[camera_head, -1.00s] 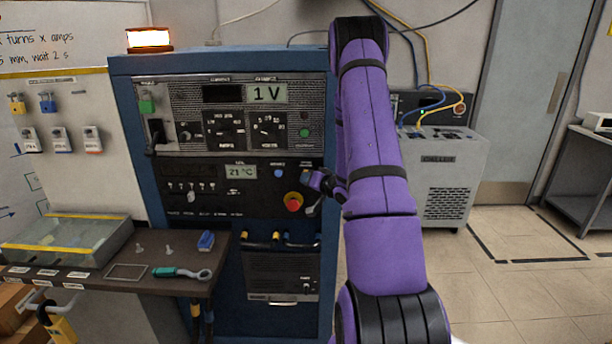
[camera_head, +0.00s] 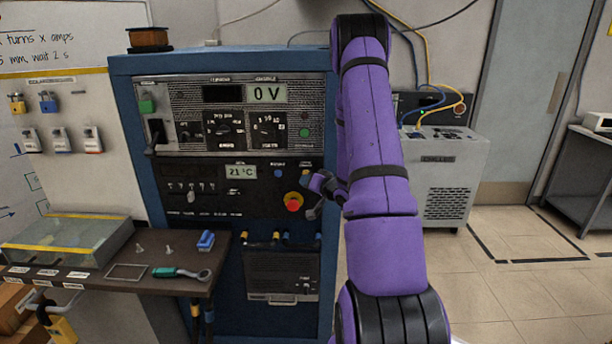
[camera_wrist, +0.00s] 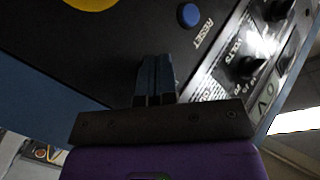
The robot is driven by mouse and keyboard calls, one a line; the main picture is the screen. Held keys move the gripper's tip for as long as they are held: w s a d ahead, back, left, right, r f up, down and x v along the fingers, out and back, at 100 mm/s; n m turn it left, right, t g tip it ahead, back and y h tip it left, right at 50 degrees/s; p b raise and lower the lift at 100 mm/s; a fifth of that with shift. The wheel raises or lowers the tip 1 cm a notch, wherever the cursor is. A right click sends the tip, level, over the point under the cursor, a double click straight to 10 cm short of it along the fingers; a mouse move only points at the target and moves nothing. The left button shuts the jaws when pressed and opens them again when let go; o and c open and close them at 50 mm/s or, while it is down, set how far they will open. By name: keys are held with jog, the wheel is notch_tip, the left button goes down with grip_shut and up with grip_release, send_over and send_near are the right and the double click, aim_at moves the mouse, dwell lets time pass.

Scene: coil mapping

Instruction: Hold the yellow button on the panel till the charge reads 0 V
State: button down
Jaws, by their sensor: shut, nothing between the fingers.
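The charge display (camera_head: 266,94) on the blue cabinet's upper panel reads 0 V. My gripper (camera_head: 307,180) is shut and empty, with its fingertips at the right side of the lower black panel (camera_head: 259,200), just above the red stop knob. In the wrist view the closed fingers (camera_wrist: 154,80) point at the black panel, below the blue reset button (camera_wrist: 188,15).
The red stop knob (camera_head: 293,201) on a yellow base is close below my gripper. A chiller (camera_head: 447,175) stands at right; the floor beyond is clear.

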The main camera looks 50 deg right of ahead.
jog(key=s+a, duration=0.3)
jog(key=a, duration=0.1)
jog(key=shift+s, duration=0.15)
dwell(0.5)
dwell(0.4)
